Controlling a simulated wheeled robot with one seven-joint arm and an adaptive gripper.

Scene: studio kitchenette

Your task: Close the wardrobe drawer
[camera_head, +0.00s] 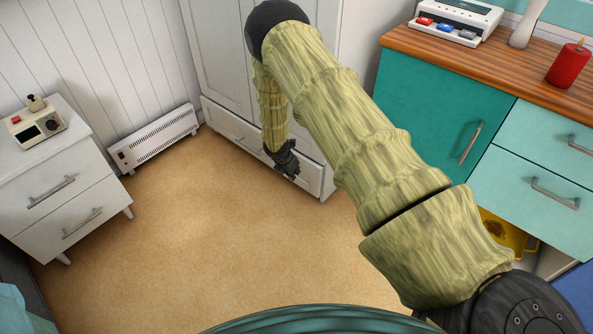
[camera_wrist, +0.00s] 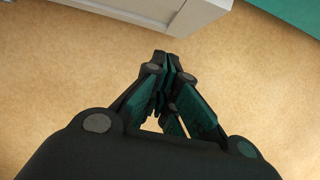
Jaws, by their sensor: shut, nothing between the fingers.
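The white wardrobe (camera_head: 222,45) stands against the back wall, its upper part partly hidden by my arm. Its drawer (camera_head: 225,122) is the low white front at the bottom, with a thin handle (camera_head: 246,142). The drawer looks at most slightly out from the wardrobe; I cannot tell how far. My gripper (camera_head: 292,174) points down in front of the right part of the drawer and hides some of it. In the wrist view, my fingers (camera_wrist: 167,62) are together and empty, just short of the pale wardrobe base (camera_wrist: 196,14). I cannot tell whether they touch it.
A white nightstand (camera_head: 60,190) with a small device on top stands at the left. A white heater (camera_head: 155,138) is along the wall. Teal cabinets (camera_head: 440,115) under a wooden counter (camera_head: 445,50) stand at the right. The tan floor (camera_head: 200,240) in front is clear.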

